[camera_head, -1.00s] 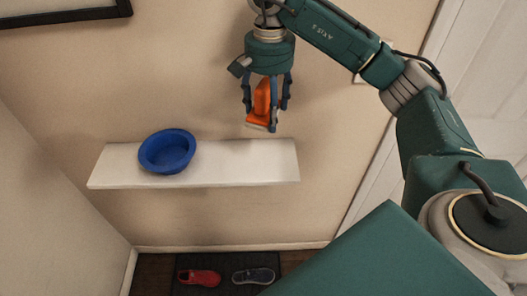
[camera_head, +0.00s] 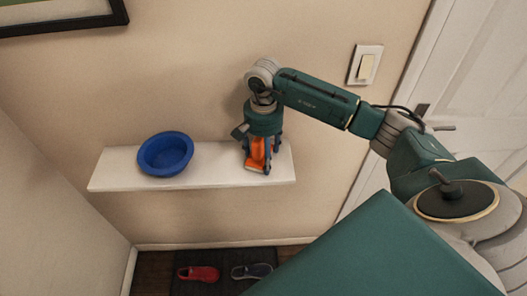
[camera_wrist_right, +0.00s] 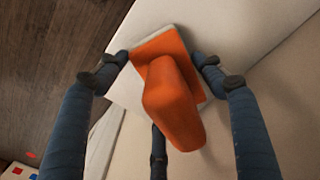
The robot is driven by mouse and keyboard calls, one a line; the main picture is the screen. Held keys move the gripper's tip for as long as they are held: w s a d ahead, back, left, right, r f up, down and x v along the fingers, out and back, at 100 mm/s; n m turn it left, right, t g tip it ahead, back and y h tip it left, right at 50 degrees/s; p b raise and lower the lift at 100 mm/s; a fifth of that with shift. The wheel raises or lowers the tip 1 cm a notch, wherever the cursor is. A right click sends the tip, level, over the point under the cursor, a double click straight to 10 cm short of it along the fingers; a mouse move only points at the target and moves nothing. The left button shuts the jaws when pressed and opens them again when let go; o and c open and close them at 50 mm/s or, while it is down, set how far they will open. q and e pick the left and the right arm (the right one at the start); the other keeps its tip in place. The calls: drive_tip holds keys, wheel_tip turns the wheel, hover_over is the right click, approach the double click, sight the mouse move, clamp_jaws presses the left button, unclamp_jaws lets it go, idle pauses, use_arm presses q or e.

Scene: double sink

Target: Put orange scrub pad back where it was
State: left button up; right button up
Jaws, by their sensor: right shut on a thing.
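The orange scrub pad (camera_head: 257,155) is between the fingers of my right gripper (camera_head: 259,164), at the right end of the white wall shelf (camera_head: 215,176). The right wrist view shows its orange handle (camera_wrist_right: 170,105) and a pale pad edge, with the right gripper's fingertips (camera_wrist_right: 163,60) against its sides. The pad is upright, with its base at the shelf top; whether it touches the shelf I cannot tell for sure. My left gripper is not in view.
A blue bowl (camera_head: 166,153) stands on the left part of the shelf, with bare shelf between it and my right gripper. A light switch (camera_head: 366,65) and door are at the right.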

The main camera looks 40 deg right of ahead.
drive_tip(key=o, duration=1)
drive_tip(key=shift+f, duration=0.1)
drive_tip(key=shift+r, duration=0.35)
wheel_tip(320, 180, up, 11)
drive_tip(key=b, duration=0.4)
drive_tip(key=shift+f, duration=0.2)
drive_tip(key=shift+r, duration=0.55)
